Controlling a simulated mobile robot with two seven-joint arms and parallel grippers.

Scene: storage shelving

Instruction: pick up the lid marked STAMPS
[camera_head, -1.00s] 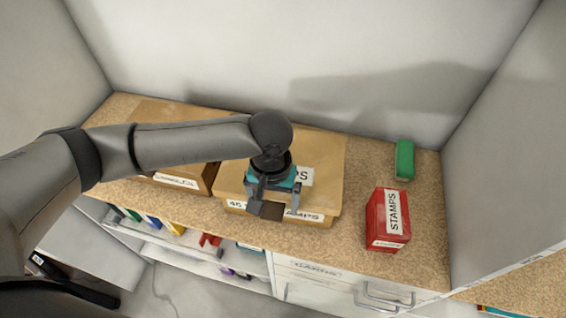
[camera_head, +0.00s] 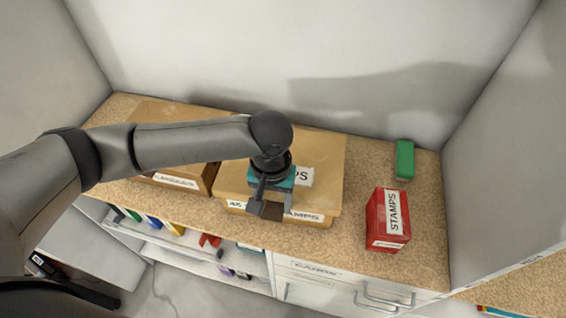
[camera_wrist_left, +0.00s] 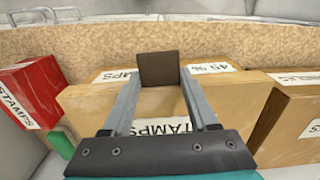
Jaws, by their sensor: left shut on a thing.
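The tan cardboard lid marked STAMPS (camera_head: 326,160) sits on a box at the middle of the worktop, and my arm partly hides its label. In the left wrist view the lid (camera_wrist_left: 88,106) fills the middle, with the STAMPS label (camera_wrist_left: 160,127) between my fingers. A dark brown tab (camera_head: 272,212) sticks out at the lid's front edge; it also shows in the left wrist view (camera_wrist_left: 158,70). My left gripper (camera_head: 271,207) points down there, its fingers shut on the tab's two sides. The lid rests level on its box. My right gripper is not in view.
A red STAMPS box (camera_head: 378,218) stands to the right, with a green block (camera_head: 404,160) behind it. Another cardboard box (camera_head: 205,176) stands close on the left. A wall rises behind. Bare worktop (camera_head: 345,240) lies between the lidded box and the red box.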

